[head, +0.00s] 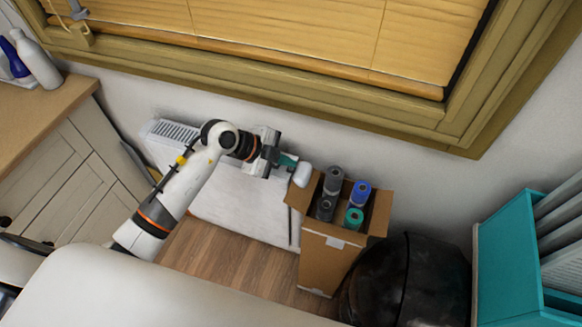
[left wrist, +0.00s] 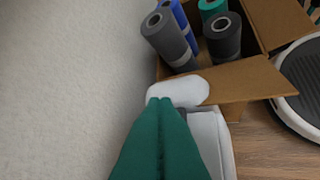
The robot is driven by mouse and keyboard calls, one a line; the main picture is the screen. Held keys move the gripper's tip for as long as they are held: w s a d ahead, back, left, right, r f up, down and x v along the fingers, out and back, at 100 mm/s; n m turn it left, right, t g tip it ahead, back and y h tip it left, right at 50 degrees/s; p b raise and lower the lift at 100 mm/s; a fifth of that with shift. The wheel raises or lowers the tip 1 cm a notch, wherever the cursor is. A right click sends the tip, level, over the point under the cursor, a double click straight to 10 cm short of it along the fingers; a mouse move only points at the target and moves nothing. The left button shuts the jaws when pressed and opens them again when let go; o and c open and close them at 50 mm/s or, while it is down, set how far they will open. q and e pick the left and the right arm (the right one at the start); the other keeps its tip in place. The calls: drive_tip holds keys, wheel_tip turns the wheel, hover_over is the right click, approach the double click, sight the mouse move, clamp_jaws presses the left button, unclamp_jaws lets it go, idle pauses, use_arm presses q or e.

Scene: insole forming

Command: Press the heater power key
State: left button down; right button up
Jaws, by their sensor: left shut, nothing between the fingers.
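The white heater (head: 232,205) stands against the wall under the window, with a dark-slotted grille on its top. A white rounded part (head: 301,174) sits at its right end and also shows in the left wrist view (left wrist: 185,91). My left gripper (head: 288,161) is at that end, with its teal fingers shut and empty. In the left wrist view its fingertips (left wrist: 159,100) overlap the near edge of the white rounded part; I cannot tell whether they touch. No separate power key marking can be made out. My right gripper is not in view.
An open cardboard box (head: 327,258) with several grey, blue and green rolls stands close to the right of the heater, one flap near my fingers. A black rounded object (head: 405,280) and a teal rack (head: 505,255) are farther right. A cabinet (head: 55,165) stands left.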

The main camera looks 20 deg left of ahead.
sight(286, 170)
use_arm(q)
drive_tip(key=shift+f, duration=0.1)
idle(0.3)
drive_tip(key=shift+f, duration=0.35)
drive_tip(key=shift+f, duration=0.15)
idle(0.3)
drive_tip(key=shift+r+p, duration=0.6)
drive_tip(key=shift+p, duration=0.5)
drive_tip(key=shift+r, duration=0.1)
wheel_tip(286, 170, up, 6)
drive_tip(key=p, duration=0.7)
